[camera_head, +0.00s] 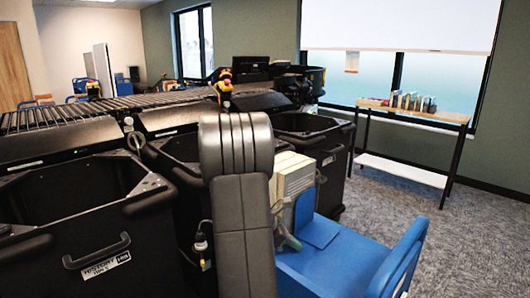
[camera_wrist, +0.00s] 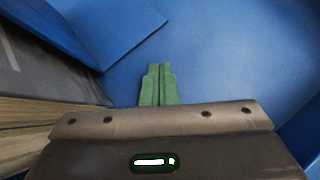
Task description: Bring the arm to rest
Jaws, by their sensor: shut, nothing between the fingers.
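My gripper (camera_wrist: 160,68) shows in the wrist view with its two green fingers pressed together and nothing between them. It is over a blue surface (camera_wrist: 215,60). In the head view my gripper (camera_head: 289,240) is partly hidden behind my own dark arm.
Another black bin (camera_head: 335,165) is behind the cart. A table (camera_head: 430,114) with several upright books (camera_head: 413,101) stands by the window. Carpeted floor (camera_head: 470,240) is clear at the right.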

